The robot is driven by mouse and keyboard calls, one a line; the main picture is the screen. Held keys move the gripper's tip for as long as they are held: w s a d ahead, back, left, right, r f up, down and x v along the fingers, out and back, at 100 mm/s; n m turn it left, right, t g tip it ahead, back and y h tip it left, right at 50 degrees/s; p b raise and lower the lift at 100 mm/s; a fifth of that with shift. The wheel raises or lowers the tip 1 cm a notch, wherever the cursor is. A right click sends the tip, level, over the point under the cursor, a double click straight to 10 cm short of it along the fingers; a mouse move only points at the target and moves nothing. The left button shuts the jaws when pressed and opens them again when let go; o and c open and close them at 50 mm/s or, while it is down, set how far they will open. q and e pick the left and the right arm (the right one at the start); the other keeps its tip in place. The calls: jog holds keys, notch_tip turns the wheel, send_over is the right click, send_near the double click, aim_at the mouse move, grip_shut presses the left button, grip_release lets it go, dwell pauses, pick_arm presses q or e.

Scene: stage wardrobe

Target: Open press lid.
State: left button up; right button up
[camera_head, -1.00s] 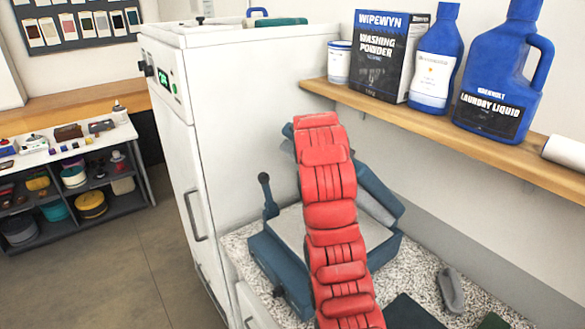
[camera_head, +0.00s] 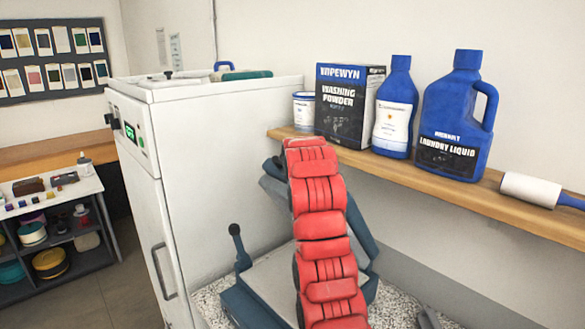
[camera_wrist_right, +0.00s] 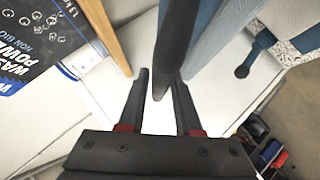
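The press (camera_head: 240,305) has a blue base with a pale pad and stands on a speckled counter. Its blue-grey lid (camera_head: 361,232) is raised at a slant above the base. My red right arm crosses in front and hides most of the lid, and hides the right gripper in the head view. In the right wrist view the lid (camera_wrist_right: 222,40) is at the upper right. My right gripper (camera_wrist_right: 161,82) has a dark bar, apparently the lid's handle (camera_wrist_right: 176,40), between its fingertips and seems closed on it. My left gripper is not in view.
A white machine (camera_head: 220,130) stands just left of the press. A wooden shelf (camera_head: 450,195) on the right wall holds a washing powder box (camera_head: 345,105), blue bottles (camera_head: 455,120), a small tub (camera_head: 304,110) and a lint roller (camera_head: 530,189). A dark lever (camera_head: 238,245) rises beside the press.

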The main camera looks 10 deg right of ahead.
jog(key=shift+o, duration=1.1)
jog(key=shift+s+r+b, duration=0.2)
jog(key=shift+s+b, duration=0.1)
jog(key=shift+s, duration=0.05)
jog(key=b+v, duration=0.8)
jog(key=v, duration=0.8)
jog(key=shift+s+r, duration=0.15)
jog(key=shift+s, duration=0.05)
